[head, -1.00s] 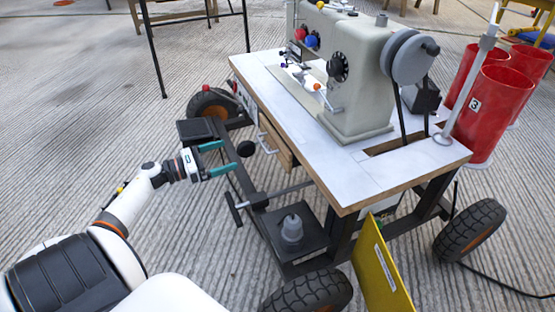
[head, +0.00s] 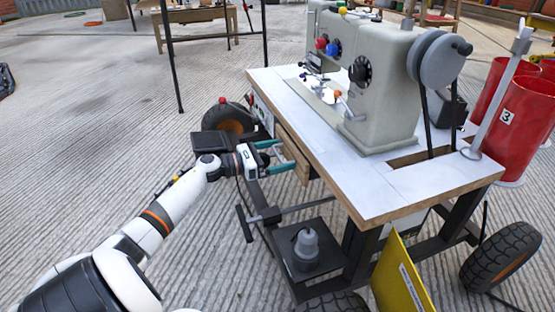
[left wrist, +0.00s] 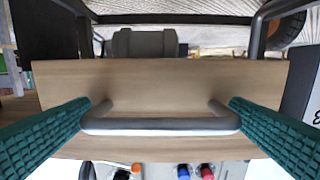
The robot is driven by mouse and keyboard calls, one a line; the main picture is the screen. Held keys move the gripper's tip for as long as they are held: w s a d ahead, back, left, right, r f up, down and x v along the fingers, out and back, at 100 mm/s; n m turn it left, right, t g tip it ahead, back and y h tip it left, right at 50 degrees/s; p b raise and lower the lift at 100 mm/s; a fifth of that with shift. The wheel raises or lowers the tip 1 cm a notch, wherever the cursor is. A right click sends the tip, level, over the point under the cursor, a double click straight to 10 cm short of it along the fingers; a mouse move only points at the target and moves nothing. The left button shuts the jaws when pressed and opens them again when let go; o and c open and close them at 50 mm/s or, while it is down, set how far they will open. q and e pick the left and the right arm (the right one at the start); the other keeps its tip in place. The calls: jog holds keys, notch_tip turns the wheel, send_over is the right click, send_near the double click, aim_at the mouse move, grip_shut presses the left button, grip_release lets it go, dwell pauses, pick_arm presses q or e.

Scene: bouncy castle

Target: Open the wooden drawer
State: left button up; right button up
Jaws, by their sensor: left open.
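The wooden drawer (head: 292,151) sits under the white tabletop of the sewing machine table and looks closed in the head view. In the left wrist view its wooden front (left wrist: 160,82) fills the middle, with a grey metal bar handle (left wrist: 160,126) across it. My left gripper (head: 278,156) is at the drawer front, with its green fingers open. In the left wrist view one finger is on each side of the handle, near its two ends, and the jaws are not closed on it. My right gripper is not in view.
The white tabletop (head: 395,188) carries a large sewing machine (head: 385,85) above the drawer. A black frame with wheels (head: 502,255) and a lower shelf (head: 308,262) stands below. Red bins (head: 517,115) are at the right.

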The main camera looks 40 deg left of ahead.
pick_arm(q)
jog(key=c, duration=1.1)
jog(key=p+v, duration=0.2)
jog(key=v, duration=1.2)
jog(key=shift+s+a, duration=0.2)
jog(key=shift+s, duration=0.1)
jog(key=o, duration=1.1)
